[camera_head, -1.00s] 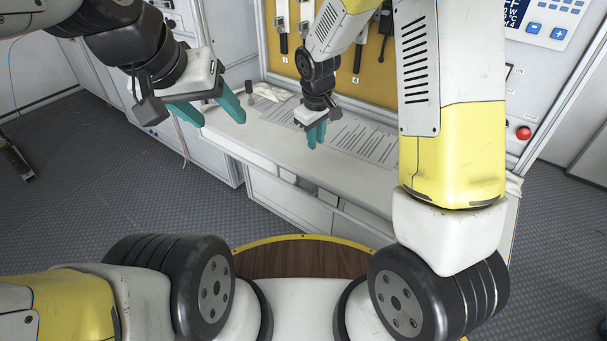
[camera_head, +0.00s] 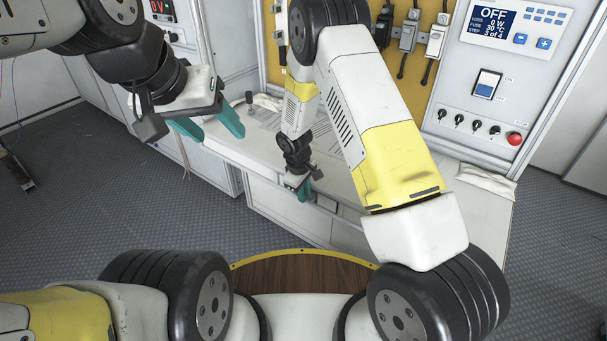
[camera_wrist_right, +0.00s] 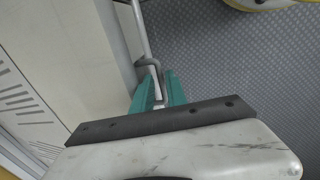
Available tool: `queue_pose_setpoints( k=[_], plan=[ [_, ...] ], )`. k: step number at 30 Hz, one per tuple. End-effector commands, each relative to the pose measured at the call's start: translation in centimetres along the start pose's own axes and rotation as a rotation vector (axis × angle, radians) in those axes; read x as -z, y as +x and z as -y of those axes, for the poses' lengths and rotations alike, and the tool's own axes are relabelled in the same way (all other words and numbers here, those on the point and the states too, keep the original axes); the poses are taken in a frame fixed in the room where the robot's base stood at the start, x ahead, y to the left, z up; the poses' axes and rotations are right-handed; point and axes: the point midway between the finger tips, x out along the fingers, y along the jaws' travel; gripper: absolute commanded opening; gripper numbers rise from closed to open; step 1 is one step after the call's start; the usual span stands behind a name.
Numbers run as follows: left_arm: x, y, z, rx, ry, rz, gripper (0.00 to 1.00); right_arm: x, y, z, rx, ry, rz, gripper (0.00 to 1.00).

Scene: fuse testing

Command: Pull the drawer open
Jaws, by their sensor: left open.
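My right gripper (camera_head: 304,190) is low at the front of the white workbench, pointing at the drawer fronts below its top. In the right wrist view, its teal fingers (camera_wrist_right: 160,88) lie on both sides of a grey bar handle (camera_wrist_right: 143,30) with a narrow gap between them. Whether they press on the handle cannot be told. The pale front panel (camera_wrist_right: 105,45) beside the handle shows no clear opening. In the head view the handle is largely hidden by the gripper. My left gripper (camera_head: 215,130) is open and empty, raised at the left of the bench.
The workbench top (camera_head: 245,150) carries printed sheets and a small dark upright object (camera_head: 249,98). A cloth (camera_head: 486,180) lies at its right end. A control panel with a red button (camera_head: 514,139) stands behind. The grey floor (camera_head: 130,220) at front left is clear.

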Motion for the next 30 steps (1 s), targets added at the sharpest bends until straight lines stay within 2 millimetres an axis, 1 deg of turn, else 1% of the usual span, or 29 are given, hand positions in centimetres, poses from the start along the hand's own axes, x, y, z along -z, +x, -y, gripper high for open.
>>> queue_pose_setpoints(
  k=[3,9,12,30],
  plan=[
    [0.0,0.0,0.0,0.0,0.0,0.0,0.59,-0.01,0.4,0.0,0.0,0.0,0.0,0.18],
    [0.0,0.0,0.0,0.0,0.0,0.0,0.59,0.0,0.38,-0.01,0.0,0.001,0.0,0.18],
    [0.0,-0.01,0.0,0.0,0.0,0.0,0.59,0.0,0.37,-0.01,0.0,0.001,0.0,0.0],
    [0.0,-0.01,0.0,0.0,0.0,0.0,0.59,0.02,0.31,-0.07,-0.001,0.001,-0.001,0.0]
  ],
)
